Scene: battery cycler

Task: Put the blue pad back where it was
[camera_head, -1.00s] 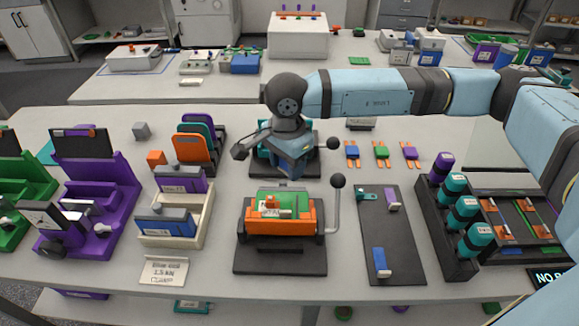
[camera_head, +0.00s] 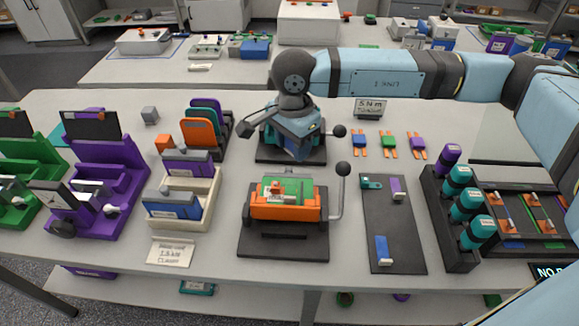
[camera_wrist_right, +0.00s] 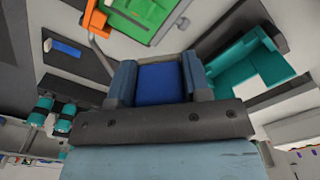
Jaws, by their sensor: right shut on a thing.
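My right gripper (camera_head: 299,152) is over the teal fixture on a dark base (camera_head: 262,154), behind the green-and-orange clamp fixture (camera_head: 286,205). In the right wrist view its two grey-blue fingers (camera_wrist_right: 160,78) are shut on a blue pad (camera_wrist_right: 162,86). The pad is mostly hidden by the hand in the head view. The teal fixture also shows in the wrist view (camera_wrist_right: 235,72), to the right of the fingers. A blue piece with a white end (camera_head: 382,250) lies on the dark mat (camera_head: 400,235). My left gripper is not in view.
A lever with a black knob (camera_head: 343,169) stands beside the front clamp. Purple and teal pieces lie at the mat's back. Bare table surrounds the small label card (camera_head: 171,252).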

